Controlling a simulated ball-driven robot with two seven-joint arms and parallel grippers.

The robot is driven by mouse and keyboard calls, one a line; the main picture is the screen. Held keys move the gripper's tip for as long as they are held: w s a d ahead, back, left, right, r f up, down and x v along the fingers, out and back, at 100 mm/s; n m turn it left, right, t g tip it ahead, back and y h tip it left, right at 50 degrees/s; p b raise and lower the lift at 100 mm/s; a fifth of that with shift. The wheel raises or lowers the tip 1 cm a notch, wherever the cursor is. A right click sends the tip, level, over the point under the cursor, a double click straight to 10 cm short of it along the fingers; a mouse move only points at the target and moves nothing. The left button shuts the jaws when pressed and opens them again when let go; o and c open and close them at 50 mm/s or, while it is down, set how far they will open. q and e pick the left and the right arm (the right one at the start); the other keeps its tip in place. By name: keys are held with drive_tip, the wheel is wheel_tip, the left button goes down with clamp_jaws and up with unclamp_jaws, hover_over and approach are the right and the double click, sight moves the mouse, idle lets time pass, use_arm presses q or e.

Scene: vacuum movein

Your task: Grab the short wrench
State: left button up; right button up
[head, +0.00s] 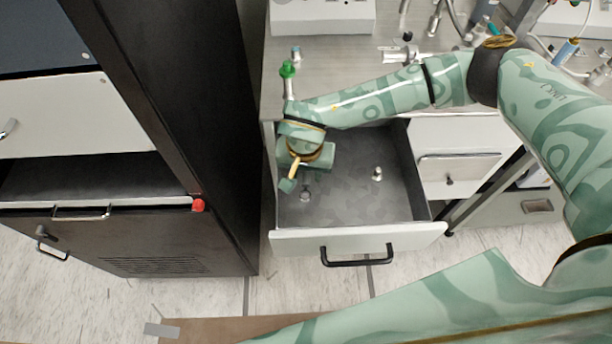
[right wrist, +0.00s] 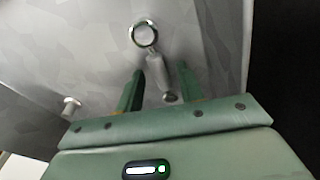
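The short wrench is the silver tool (right wrist: 156,70) in the right wrist view, with a ring at its far end and a short shaft. In the head view a grey ring-like part (head: 305,196), probably the same tool, shows in the open drawer (head: 335,212). My right gripper (head: 292,178) reaches down into the drawer's left side. In the right wrist view its two fingers (right wrist: 160,70) are apart, with the shaft appearing between them; I see no contact. The lower end of the tool is near the gripper body. My left gripper is not in view.
A small metallic piece (head: 377,174) stands in the drawer to the right, also seen in the right wrist view (right wrist: 71,106). The drawer walls are close around my gripper. A dark cabinet (head: 190,110) stands at left.

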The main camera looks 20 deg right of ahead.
clamp_jaws()
drive_tip(key=shift+r, duration=0.15)
